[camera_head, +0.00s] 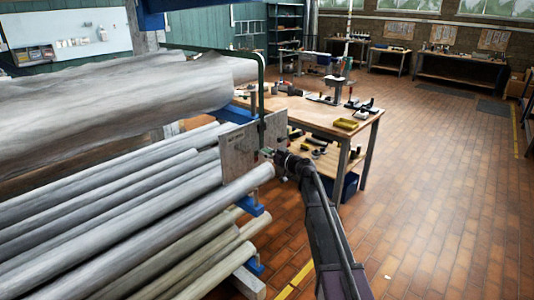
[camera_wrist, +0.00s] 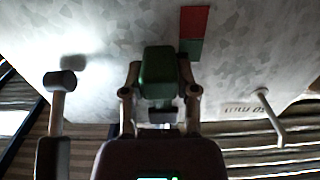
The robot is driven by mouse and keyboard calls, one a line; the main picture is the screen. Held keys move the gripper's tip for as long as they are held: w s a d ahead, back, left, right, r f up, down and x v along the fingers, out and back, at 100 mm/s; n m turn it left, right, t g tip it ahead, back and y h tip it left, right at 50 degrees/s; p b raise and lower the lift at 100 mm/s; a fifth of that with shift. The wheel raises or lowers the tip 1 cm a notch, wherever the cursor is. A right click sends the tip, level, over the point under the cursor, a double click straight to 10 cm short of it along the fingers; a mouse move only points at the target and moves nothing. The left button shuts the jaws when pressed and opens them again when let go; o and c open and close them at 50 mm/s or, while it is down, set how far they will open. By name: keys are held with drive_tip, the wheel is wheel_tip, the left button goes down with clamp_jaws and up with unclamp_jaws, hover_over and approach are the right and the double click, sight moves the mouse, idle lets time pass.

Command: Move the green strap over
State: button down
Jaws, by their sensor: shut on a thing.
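The green strap (camera_wrist: 158,80) is a small rounded green block in the middle of the wrist view. My gripper (camera_wrist: 159,68) is shut on it, with one finger on each side. Behind it is a grey mottled plate (camera_wrist: 100,30), bearing a red patch (camera_wrist: 194,20) and a darker green patch (camera_wrist: 190,47) just right of the strap. In the head view my gripper (camera_head: 270,154) is at the right part of the plate (camera_head: 238,152); the strap is too small there to make out clearly. Whether the strap touches the plate cannot be told.
A pale peg (camera_wrist: 270,115) stands out at the right of the wrist view, near upside-down lettering; another peg (camera_wrist: 57,95) is at the left. Long grey poles (camera_head: 110,215) lie left of my arm. A workbench (camera_head: 300,110) stands behind; open tiled floor lies right.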

drive_tip(key=shift+c, duration=1.8)
unclamp_jaws()
drive_tip(key=v, duration=1.2)
